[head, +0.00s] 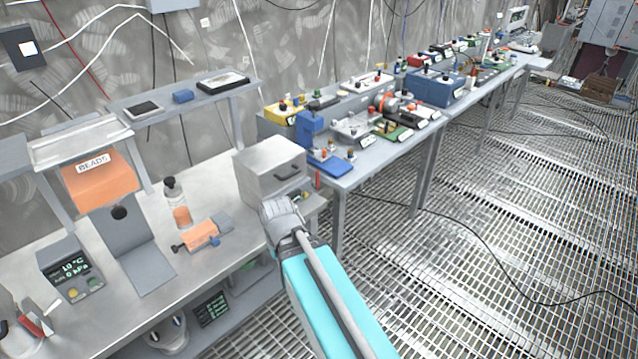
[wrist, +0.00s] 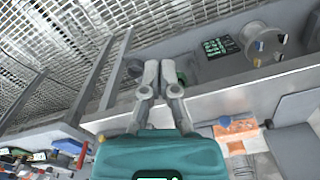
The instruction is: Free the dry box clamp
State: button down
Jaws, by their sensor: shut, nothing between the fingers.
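A grey box with a dark handle (head: 287,173), which may be the dry box, stands at the right end of the near bench. An orange device with a black knob and grey-blue end (head: 200,236) lies on the bench left of it; its orange part also shows in the wrist view (wrist: 236,128). I cannot tell which part is the clamp. My gripper (wrist: 160,68) is shut and empty, beyond the bench's front edge in the wrist view. In the head view my arm's end is before the grey box, covering its lower front; the fingertips are not clear there.
An orange BEADS container (head: 95,185), a bottle (head: 178,203) and a display unit (head: 72,268) stand on the near bench. Its lower shelf holds a dark screen (head: 211,309). A second bench (head: 362,165) carries many devices. A cable crosses the open grating floor at right.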

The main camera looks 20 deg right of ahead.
dwell(0.4)
jog(key=c, duration=1)
grip_release()
jog(key=shift+w+f, duration=0.1)
jog(key=shift+o, duration=1)
jog(key=shift+w+f, duration=0.15)
jog(key=shift+w, duration=0.05)
jog(key=shift+o, duration=1)
jog(key=w+d+f+m+t+y+b, duration=0.1)
jog(key=w+f+m+y+b, duration=0.1)
jog(key=w+m+b, duration=0.1)
jog(key=w+d+f+m+t+y+b, duration=0.1)
jog(key=w+d+m+y+b, duration=0.1)
jog(key=w+m, duration=0.3)
jog(key=shift+w+d+f+y+b, duration=0.3)
jog(key=shift+f+y+b, duration=0.15)
jog(key=shift+b, duration=0.3)
jog(key=w+d+r+m+t+y+b, duration=0.1)
jog(key=w+d+m+t+b, duration=0.3)
jog(key=d+m, duration=0.3)
jog(key=w+d+r+m+t+y+b, duration=0.2)
jog(key=w+d+m+t+b, duration=0.2)
jog(key=d+m, duration=0.3)
jog(key=w+d+r+m+t+y+b, duration=0.1)
jog(key=w+d+m+t+b, duration=0.3)
jog(key=d, duration=1.1)
jog(key=m+t, duration=0.1)
jog(key=m, duration=0.2)
jog(key=shift+r+m, duration=0.3)
jog(key=shift+m, duration=0.1)
